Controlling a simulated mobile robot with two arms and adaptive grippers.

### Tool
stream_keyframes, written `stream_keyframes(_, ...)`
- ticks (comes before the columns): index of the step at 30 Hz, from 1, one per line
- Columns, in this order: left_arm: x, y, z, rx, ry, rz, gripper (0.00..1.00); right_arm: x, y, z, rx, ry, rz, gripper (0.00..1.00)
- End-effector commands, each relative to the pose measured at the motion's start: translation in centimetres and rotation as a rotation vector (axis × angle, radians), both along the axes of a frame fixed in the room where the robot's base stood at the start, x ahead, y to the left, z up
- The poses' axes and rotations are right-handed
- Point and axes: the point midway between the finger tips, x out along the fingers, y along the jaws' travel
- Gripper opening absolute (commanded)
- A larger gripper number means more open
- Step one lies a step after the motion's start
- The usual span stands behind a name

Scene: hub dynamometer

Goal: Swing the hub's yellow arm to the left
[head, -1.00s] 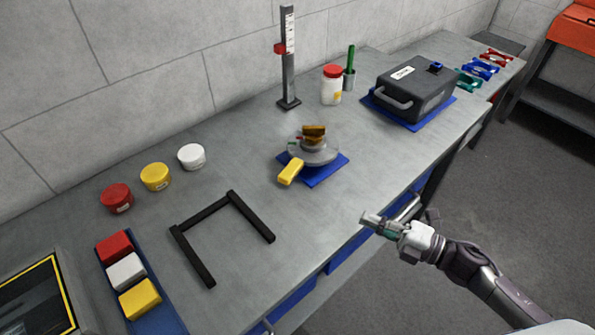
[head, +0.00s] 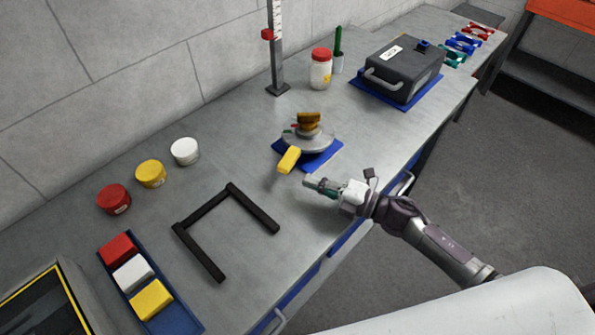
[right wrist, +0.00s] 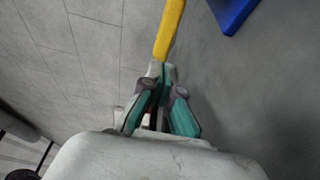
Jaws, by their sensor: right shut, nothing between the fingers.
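The hub (head: 308,141) is a grey disc with an orange-brown top piece, standing on a blue mat (head: 325,160) near the middle of the bench. Its yellow arm (head: 289,160) sticks out toward the front left of the disc. My right gripper (head: 309,182) is shut and empty, just right of and in front of the yellow arm's end. Its fingertips also show in the right wrist view (right wrist: 161,70); I cannot tell whether they touch the arm. My left gripper is not in view.
A black U-shaped frame (head: 205,207) lies on the bench to the left. A gauge post (head: 276,55), a red-lidded jar (head: 321,72) and a dark case (head: 400,72) stand behind. Coloured tubs and a block tray (head: 180,318) are at left.

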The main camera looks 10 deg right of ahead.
Motion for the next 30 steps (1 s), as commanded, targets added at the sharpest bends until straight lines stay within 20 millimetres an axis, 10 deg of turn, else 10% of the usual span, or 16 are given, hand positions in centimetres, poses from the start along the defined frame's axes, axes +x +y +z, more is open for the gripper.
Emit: stream_keyframes(30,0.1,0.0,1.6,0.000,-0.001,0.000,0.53,4.1,6.4,0.0,0.010,0.000,-0.201,0.00)
